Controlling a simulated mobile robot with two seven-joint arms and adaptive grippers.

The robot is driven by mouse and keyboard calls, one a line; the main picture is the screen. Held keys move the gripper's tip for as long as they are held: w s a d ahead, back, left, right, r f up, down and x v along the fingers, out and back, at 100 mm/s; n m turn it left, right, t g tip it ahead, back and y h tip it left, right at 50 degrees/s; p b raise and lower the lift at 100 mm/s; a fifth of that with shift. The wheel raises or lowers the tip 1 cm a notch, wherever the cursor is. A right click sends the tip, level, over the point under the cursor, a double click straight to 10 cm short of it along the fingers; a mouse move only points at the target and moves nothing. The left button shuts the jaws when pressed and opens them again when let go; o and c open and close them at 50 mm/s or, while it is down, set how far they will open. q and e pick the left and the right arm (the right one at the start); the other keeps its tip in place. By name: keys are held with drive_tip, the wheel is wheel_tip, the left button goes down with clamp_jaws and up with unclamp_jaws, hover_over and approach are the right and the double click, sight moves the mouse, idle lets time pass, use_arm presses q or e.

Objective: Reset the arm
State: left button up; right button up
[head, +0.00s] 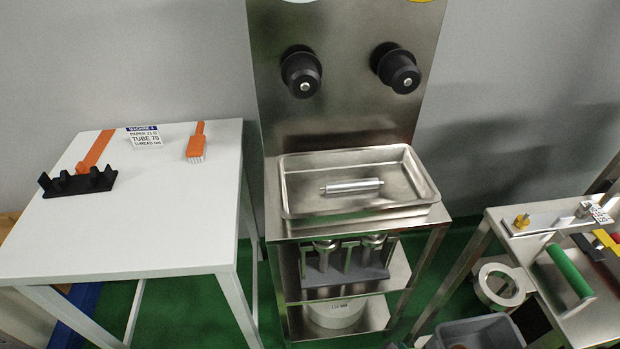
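Neither of my grippers nor either arm shows in the head view, so I cannot see how they are posed or whether they hold anything. In the middle stands a steel machine (345,100) with two black round knobs, the left knob (301,72) and the right knob (396,68). A steel tray (288,185) sits on its top, and a metal cylinder (352,187) lies in the tray.
A white table (170,230) at left holds a black rack (78,182), an orange-handled brush (197,142) and a label card (144,137). At right, a steel bench (595,322) carries a green roller (570,271). A grey bin (455,330) stands below.

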drive_tip(key=s+f+g, duration=0.1)
drive_tip(key=s+f, duration=0.3)
drive_tip(key=f, duration=1.4)
drive_tip(key=s+d+f+g, duration=0.1)
drive_tip(key=s+d+f, duration=0.2)
drive_tip(key=s+f, duration=0.8)
drive_tip(key=s, duration=0.4)
drive_tip(key=shift+f, duration=0.35)
